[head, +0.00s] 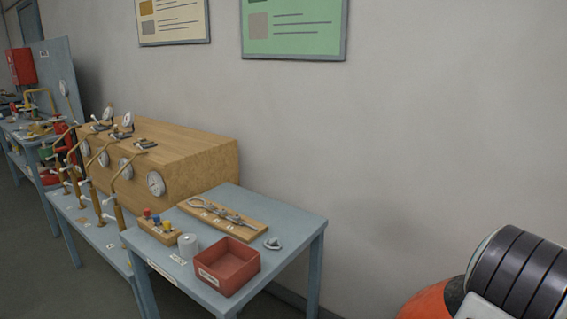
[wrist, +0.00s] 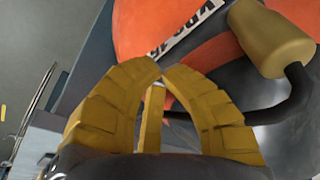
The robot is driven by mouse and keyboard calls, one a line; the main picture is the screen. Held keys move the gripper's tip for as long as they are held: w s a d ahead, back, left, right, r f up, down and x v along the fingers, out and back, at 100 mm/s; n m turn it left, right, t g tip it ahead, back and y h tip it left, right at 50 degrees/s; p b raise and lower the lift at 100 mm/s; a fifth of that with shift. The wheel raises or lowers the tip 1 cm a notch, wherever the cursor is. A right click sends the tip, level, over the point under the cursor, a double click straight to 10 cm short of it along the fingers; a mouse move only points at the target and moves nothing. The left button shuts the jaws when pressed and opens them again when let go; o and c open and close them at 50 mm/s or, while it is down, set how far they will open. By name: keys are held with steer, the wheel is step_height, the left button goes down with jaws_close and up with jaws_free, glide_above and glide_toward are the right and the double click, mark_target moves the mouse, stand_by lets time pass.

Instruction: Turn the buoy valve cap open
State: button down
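In the wrist view, my gripper (wrist: 161,69) has thick ribbed yellow fingers, and their tips nearly meet. A narrow yellow piece shows between them; I cannot tell if it is another finger. No object is clearly held. Just behind the tips is a rounded orange body (wrist: 200,35) with a white lettered label (wrist: 185,27), probably the buoy. To the right of the fingers, apart from them, is a tan-yellow cap-like cylinder (wrist: 270,38), with a dark bent tube beside it; it may be the valve cap.
In the head view, a blue-grey table (head: 290,222) bears a red bin (head: 228,266), a grey cup (head: 188,245) and a wooden tool board (head: 221,214). A wooden gauge cabinet (head: 200,160) stands behind it on the left. The wall on the right is bare. A dark ribbed cylinder (head: 515,275) fills the lower right corner.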

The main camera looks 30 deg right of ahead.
steer(key=shift+s+d+f, duration=0.15)
stand_by(1.1)
steer(key=shift+s+b, duration=0.3)
steer(key=shift+b, duration=0.25)
steer(key=shift+s+a, duration=0.2)
steer(key=shift+s, duration=0.15)
steer(key=shift+s+d+b, duration=0.1)
steer(key=shift+s+b, duration=0.2)
steer(key=shift+s, duration=0.1)
steer(key=shift+s+a, duration=0.1)
steer(key=shift+a, duration=0.3)
stand_by(0.5)
steer(key=d+p+v, duration=0.1)
steer(key=p+v, duration=0.3)
steer(key=v, duration=0.2)
steer(key=shift+d, duration=0.2)
steer(key=c, duration=1.9)
jaws_free()
